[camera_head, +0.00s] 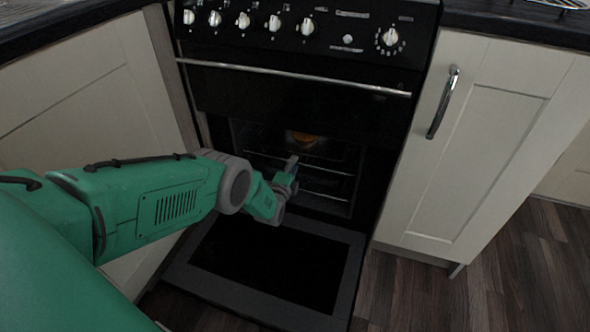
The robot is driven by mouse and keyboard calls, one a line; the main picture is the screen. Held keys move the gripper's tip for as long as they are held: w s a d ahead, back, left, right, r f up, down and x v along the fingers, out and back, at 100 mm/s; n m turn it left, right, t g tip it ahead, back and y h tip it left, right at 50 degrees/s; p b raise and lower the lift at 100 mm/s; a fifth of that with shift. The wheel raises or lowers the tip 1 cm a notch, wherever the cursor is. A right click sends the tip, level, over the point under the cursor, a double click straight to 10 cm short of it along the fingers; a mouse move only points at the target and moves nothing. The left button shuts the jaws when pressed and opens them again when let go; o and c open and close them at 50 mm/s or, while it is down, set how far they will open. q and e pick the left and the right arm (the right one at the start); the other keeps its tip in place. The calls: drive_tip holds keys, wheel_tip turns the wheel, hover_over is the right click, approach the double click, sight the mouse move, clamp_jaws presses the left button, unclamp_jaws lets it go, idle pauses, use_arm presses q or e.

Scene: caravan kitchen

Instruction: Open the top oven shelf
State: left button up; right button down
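The black oven (330,110) stands between white cabinets. Its lower door (272,262) is folded down flat and open. The upper compartment's door is shut, with a silver bar handle (290,76) across it. Inside the open lower cavity are wire shelves (325,170), and an orange glow shows near the top. My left arm comes in from the left, and its gripper (291,167) is at the mouth of the open cavity, in front of the shelves. The gripper is small and partly turned away, so whether its fingers are open or touch a shelf is unclear. My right gripper is not in view.
A row of white knobs (274,23) runs along the oven's front panel. A white cabinet (478,140) with a metal handle (442,102) stands at the right, and another cabinet (85,90) at the left. Dark wood floor (500,275) is clear at the lower right.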

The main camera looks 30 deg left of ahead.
use_arm(q)
drive_tip(key=shift+w+a, duration=0.2)
drive_tip(key=shift+w, duration=0.45)
clamp_jaws()
drive_tip(key=shift+s, duration=0.1)
